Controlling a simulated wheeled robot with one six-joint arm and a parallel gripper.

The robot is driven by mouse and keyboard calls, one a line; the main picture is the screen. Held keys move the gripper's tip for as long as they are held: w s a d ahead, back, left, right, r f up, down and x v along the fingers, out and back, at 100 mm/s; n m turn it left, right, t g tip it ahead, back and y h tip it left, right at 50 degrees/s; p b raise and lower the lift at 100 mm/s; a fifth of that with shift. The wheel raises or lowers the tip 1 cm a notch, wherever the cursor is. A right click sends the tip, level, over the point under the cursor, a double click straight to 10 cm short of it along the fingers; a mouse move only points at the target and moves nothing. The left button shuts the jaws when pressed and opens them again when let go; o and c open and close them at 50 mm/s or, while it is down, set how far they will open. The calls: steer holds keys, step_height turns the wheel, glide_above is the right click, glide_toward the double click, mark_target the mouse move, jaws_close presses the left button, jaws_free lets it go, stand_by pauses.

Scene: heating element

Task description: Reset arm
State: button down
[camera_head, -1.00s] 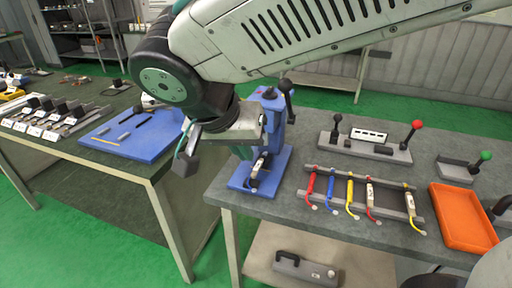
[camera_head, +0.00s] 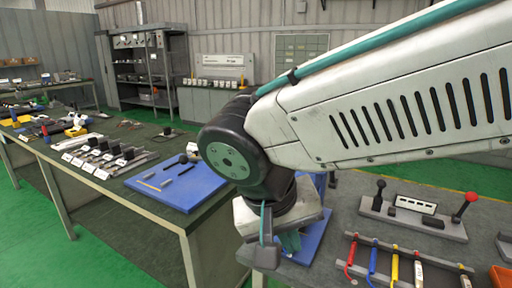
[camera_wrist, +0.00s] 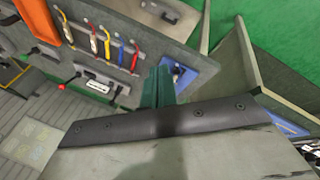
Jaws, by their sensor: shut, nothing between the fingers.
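My gripper (camera_head: 290,242) hangs below my wrist joint in the head view, in front of the blue press stand at the left end of the right-hand workbench (camera_head: 345,205). Its teal fingers are together and hold nothing. In the wrist view the fingers (camera_wrist: 158,86) show as a closed teal pair pointing toward the bench with the blue stand (camera_wrist: 180,78). My arm crosses the head view from the upper right and hides much of the stand.
A rack of coloured-handled tools (camera_head: 395,262) and a grey lever fixture (camera_head: 413,210) lie on the right-hand bench. An orange tray (camera_head: 501,277) is at its right. The left bench has a blue board (camera_head: 178,182) and several tools. Green floor lies between the benches.

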steer(key=s+d+f+y, duration=0.1)
steer(key=s+d, duration=0.3)
steer(key=d, duration=0.6)
steer(key=s+d+m+g+y, duration=0.1)
steer(key=s+d, duration=0.3)
steer(key=d, duration=0.6)
steer(key=shift+d+f+y, duration=0.4)
steer(key=shift+y, duration=0.4)
